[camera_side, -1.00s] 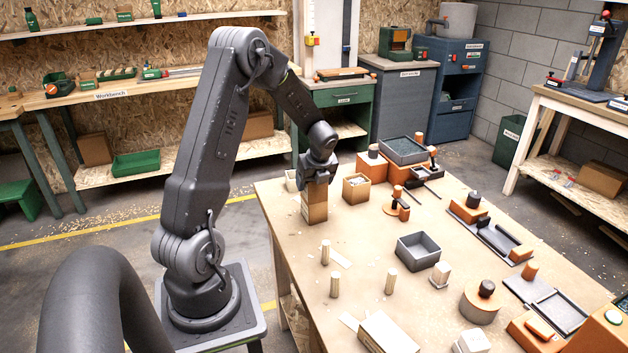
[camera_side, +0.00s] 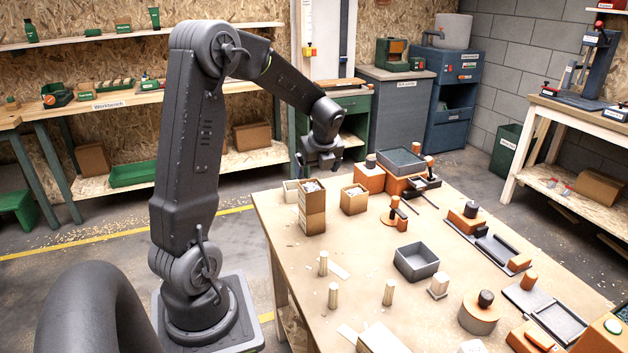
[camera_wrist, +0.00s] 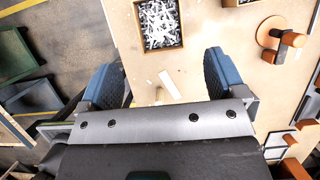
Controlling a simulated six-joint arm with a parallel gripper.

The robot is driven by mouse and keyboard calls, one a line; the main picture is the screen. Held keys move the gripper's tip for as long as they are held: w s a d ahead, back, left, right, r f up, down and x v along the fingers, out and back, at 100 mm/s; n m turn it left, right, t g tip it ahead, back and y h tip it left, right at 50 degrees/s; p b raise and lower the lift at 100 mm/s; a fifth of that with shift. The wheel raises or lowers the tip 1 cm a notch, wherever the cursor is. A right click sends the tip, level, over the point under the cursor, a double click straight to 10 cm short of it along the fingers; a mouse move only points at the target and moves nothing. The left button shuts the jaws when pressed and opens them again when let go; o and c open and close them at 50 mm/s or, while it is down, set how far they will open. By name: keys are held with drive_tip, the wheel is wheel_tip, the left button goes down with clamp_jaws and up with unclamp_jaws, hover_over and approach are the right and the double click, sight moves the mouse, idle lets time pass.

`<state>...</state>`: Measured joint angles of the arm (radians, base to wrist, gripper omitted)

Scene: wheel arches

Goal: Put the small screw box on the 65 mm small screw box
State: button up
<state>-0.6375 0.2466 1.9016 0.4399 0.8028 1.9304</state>
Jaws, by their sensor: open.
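A small cardboard screw box (camera_side: 312,197) stands upright on another box of like width (camera_side: 312,222), forming a stack near the table's back left corner. The upper box is open-topped and filled with screws; an open box of screws shows at the top of the wrist view (camera_wrist: 160,24), and the one under it cannot be seen there. My gripper (camera_side: 320,168) is above the stack, clear of it. In the wrist view its two blue fingers (camera_wrist: 160,80) are wide apart with nothing between them.
A dark open tray (camera_side: 416,262), wooden pegs (camera_side: 323,263) and orange fixtures (camera_side: 370,176) are on the table (camera_side: 290,235).

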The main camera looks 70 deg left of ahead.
drive_tip(key=s+d+r+n+t+h, duration=0.1)
drive_tip(key=d+r+n, duration=0.3)
drive_tip(key=d, duration=0.4)
drive_tip(key=s+d+r+n+t, duration=0.1)
drive_tip(key=d+r+n+t, duration=0.2)
drive_tip(key=d, duration=0.4)
drive_tip(key=s+d+r+n+h, duration=0.1)
drive_tip(key=s+d+n, duration=0.4)
drive_tip(key=d, duration=0.2)
drive_tip(key=s+d+r+n+t+h, duration=0.1)
drive_tip(key=s+d+n+h, duration=0.1)
drive_tip(key=s+d+n, duration=0.3)
drive_tip(key=d+n, duration=0.1)
drive_tip(key=d, duration=0.2)
drive_tip(key=shift+s+d+r+t, duration=0.2)
drive_tip(key=shift+s+r+t, duration=0.1)
drive_tip(key=shift+s, duration=0.05)
